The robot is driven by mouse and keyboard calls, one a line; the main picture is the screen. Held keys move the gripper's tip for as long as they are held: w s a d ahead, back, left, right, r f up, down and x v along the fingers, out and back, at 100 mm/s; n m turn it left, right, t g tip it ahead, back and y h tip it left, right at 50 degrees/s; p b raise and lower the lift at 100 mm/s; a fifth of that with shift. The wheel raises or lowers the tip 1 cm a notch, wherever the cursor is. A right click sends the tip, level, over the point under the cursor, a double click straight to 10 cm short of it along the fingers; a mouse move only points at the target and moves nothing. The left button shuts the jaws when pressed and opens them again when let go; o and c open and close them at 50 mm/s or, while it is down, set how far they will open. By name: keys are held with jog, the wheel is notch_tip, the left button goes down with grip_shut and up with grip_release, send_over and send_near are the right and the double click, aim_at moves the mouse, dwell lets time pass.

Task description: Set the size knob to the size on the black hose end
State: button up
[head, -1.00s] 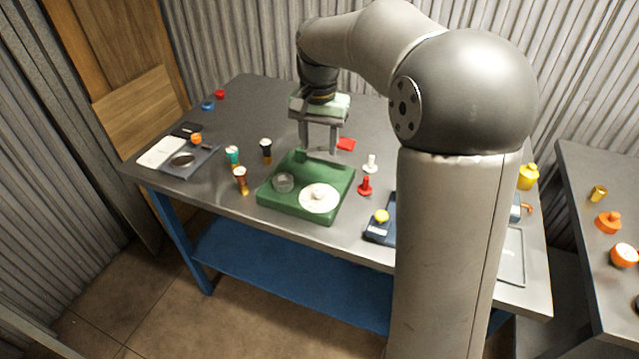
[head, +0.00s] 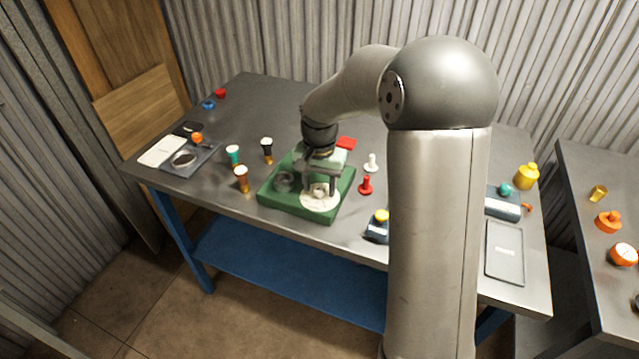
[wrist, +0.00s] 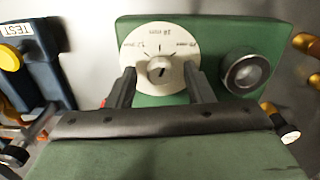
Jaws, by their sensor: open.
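The size knob (wrist: 159,69) is a pale round knob at the centre of a white dial (wrist: 133,49) on a green block (head: 270,200). The dial has tick marks and small mm labels; the top one looks like "18 mm", the others are hard to read. The knob's dark mark points roughly up in the wrist view. My gripper (wrist: 158,86) is open, its fingers on either side of the knob, apart from it. In the head view it (head: 320,190) is over the dial. The black hose end (head: 266,145) stands left of the block; its size is unreadable, also in the wrist view (wrist: 287,134).
Teal (head: 233,154) and brown (head: 241,177) hose ends stand to the left. Red (head: 366,185) and white (head: 371,162) pieces stand to the right, near a blue box with a yellow button (head: 381,216).

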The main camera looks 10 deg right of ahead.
jog(key=c, duration=1)
jog(key=shift+n, duration=0.4)
jog(key=n, duration=0.6)
jog(key=shift+n, duration=0.4)
jog(key=n+p, duration=0.1)
jog(key=n, duration=0.5)
jog(key=shift+n, duration=0.4)
jog(key=o, duration=1)
